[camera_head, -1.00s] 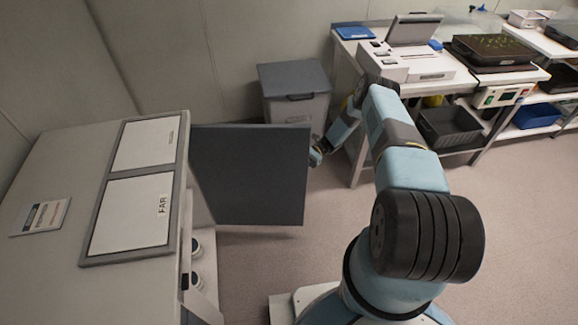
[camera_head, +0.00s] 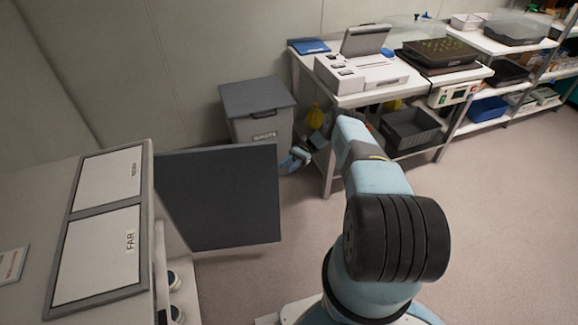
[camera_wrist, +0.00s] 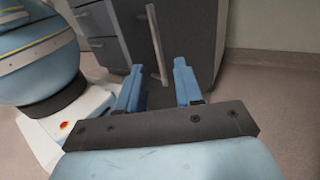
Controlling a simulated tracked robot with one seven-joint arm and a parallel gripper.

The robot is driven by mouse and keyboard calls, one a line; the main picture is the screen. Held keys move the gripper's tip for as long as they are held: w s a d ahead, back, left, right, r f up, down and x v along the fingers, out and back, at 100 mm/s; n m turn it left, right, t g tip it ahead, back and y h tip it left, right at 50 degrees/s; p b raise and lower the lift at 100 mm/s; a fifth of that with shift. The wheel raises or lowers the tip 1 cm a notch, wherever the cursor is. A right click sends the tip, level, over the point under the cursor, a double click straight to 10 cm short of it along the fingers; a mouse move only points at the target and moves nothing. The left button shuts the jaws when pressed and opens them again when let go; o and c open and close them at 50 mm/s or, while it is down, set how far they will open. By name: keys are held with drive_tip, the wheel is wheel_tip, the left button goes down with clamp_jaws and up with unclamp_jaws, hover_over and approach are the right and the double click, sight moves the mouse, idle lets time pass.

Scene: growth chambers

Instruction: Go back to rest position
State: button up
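My gripper (camera_wrist: 158,85) shows in the wrist view with its two blue fingers apart and nothing held between them. A pale vertical handle bar (camera_wrist: 154,35) on a dark grey door panel (camera_wrist: 185,35) appears beyond and between the fingertips; I cannot tell whether they touch. In the head view, my gripper (camera_head: 296,158) is small and partly seen, just right of the free edge of the open dark door (camera_head: 218,195). The door belongs to the white chamber labelled FAR (camera_head: 108,240). My arm reaches forward from the lower right.
A grey lidded bin (camera_head: 258,110) stands behind the door by the wall. A white bench (camera_head: 375,90) with a device and a black plant tray (camera_head: 440,52) stands at the back right. A dark crate (camera_head: 412,130) sits below it. Open floor lies at the right.

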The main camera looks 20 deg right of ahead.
drive_tip(key=shift+w+d, duration=0.15)
drive_tip(key=shift+d, duration=0.1)
idle(0.4)
